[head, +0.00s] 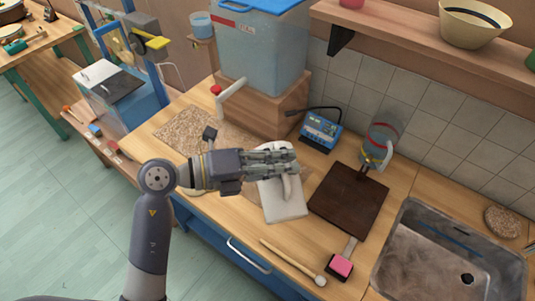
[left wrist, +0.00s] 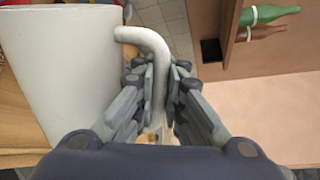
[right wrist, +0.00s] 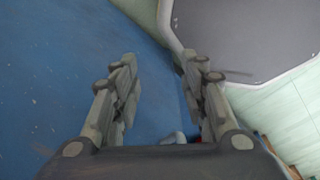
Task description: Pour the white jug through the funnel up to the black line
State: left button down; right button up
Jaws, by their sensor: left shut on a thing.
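My left gripper (head: 292,163) is shut on the handle of the white jug (head: 283,203). In the left wrist view the jug (left wrist: 60,65) fills the left side, and its curved handle (left wrist: 158,75) runs down between the fingers. The jug is over the wooden counter; I cannot tell whether it touches it. A clear glass vessel (head: 382,138) with a red band stands at the back by the tiles. I cannot make out a funnel or a black line. My right gripper (right wrist: 162,75) is open and empty, beside a blue surface; it is outside the head view.
A dark brown board (head: 348,203) lies right of the jug, with a blue meter (head: 320,131) behind. A water tank (head: 262,50) stands on a wooden block (head: 268,107). A mallet (head: 293,262) and pink brush (head: 340,266) lie in front. The sink (head: 440,265) is at right.

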pick_arm(q)
jog(key=shift+w+a+r+n+p, duration=0.15)
jog(key=shift+w+r+n+p, duration=0.15)
jog(key=shift+w+p, duration=0.25)
dwell(0.7)
jog(key=shift+f, duration=0.1)
